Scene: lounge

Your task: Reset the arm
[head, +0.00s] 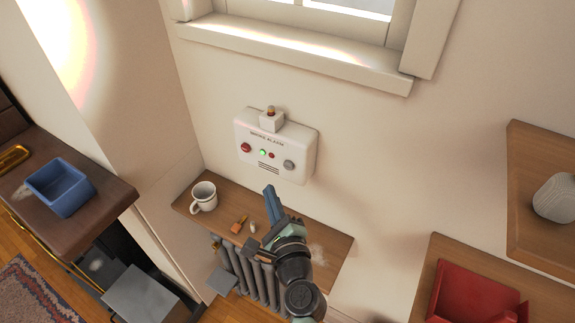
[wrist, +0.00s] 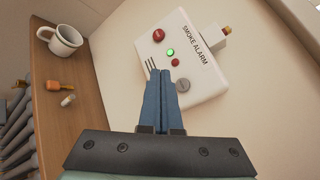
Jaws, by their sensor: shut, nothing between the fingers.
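My gripper (head: 270,192) is in the middle of the head view, above a narrow wooden shelf (head: 330,239). Its two blue fingers are together with nothing between them, as the wrist view (wrist: 162,75) also shows. A white smoke alarm box (head: 300,149) is on the wall just beyond the fingertips. It has a lit green light, a red button, a small red light and a grey knob, and also shows in the wrist view (wrist: 205,85). The fingertips overlap the box's lower part in the wrist view; I cannot tell whether they touch.
A white mug (head: 204,196), an orange-brown piece (head: 239,224) and a small pale piece (head: 253,227) are on the shelf. A grey radiator (head: 245,272) is below. A blue bin (head: 60,187) is at left. A red tray (head: 476,296) and a grey speaker (head: 556,198) are at right.

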